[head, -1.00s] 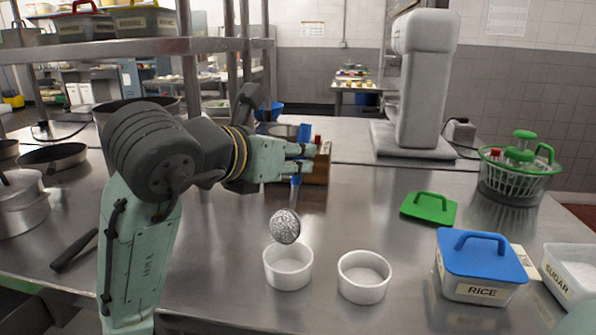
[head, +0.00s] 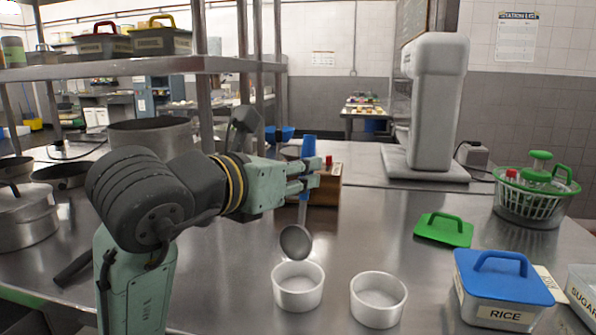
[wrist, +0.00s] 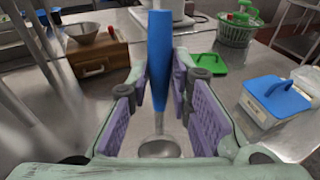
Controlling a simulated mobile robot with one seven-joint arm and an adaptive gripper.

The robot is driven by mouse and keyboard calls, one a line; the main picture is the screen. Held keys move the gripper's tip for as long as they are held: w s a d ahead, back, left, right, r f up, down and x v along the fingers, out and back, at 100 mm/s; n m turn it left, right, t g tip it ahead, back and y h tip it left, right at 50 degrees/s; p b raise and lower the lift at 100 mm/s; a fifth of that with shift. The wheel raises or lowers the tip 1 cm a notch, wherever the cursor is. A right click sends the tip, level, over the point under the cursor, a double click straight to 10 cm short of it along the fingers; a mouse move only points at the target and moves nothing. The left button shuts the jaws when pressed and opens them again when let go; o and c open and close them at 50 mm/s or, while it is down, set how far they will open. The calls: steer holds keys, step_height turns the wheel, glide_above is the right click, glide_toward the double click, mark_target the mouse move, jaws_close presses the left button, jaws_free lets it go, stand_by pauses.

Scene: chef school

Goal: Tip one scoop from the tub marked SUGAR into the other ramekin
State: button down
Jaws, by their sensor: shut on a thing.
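My gripper (head: 303,178) is shut on the blue handle of a metal ladle (head: 296,242). The ladle's round bowl hangs just above and behind the left white ramekin (head: 298,287) and looks dark grey, with no pale load visible. In the wrist view the blue handle (wrist: 160,60) stands between the purple finger pads. The right ramekin (head: 378,300) stands beside the left one; both show pale insides, and I cannot tell their contents. The open tub marked SUGAR (head: 582,298) is cut off at the right edge.
A tub marked RICE (head: 505,316) with a blue lid stands left of the SUGAR tub. A green lid (head: 443,230) lies behind it. A wooden box (head: 325,188) is behind my gripper. A green-lidded basket (head: 537,195) and a mixer (head: 432,110) stand farther back.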

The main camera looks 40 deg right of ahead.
mark_target(313, 146)
steer(key=shift+d+r+p, duration=0.3)
steer(key=shift+p, duration=0.15)
steer(key=d+y+p, duration=0.1)
steer(key=d+r+y+p, duration=0.1)
steer(key=p, duration=0.1)
steer(key=d+r+n+y+p, duration=0.1)
steer(key=p, duration=0.1)
steer(key=shift+w+d, duration=0.15)
steer(key=shift+d, duration=0.15)
steer(key=w+n+y+p, duration=0.1)
steer(key=p, duration=0.1)
steer(key=w+d+n+y+p, duration=0.1)
steer(key=y+p, duration=0.1)
steer(key=w+f+y+p, duration=0.1)
steer(key=p, duration=0.1)
steer(key=shift+w+d+n+t+y, duration=0.25)
steer(key=shift+d+n+t+y, duration=0.05)
steer(key=shift+n+y, duration=0.1)
steer(key=shift+w+a+f+n+y, duration=0.1)
steer(key=shift+w+f+n+y, duration=0.2)
steer(key=shift+w+f+y, duration=0.2)
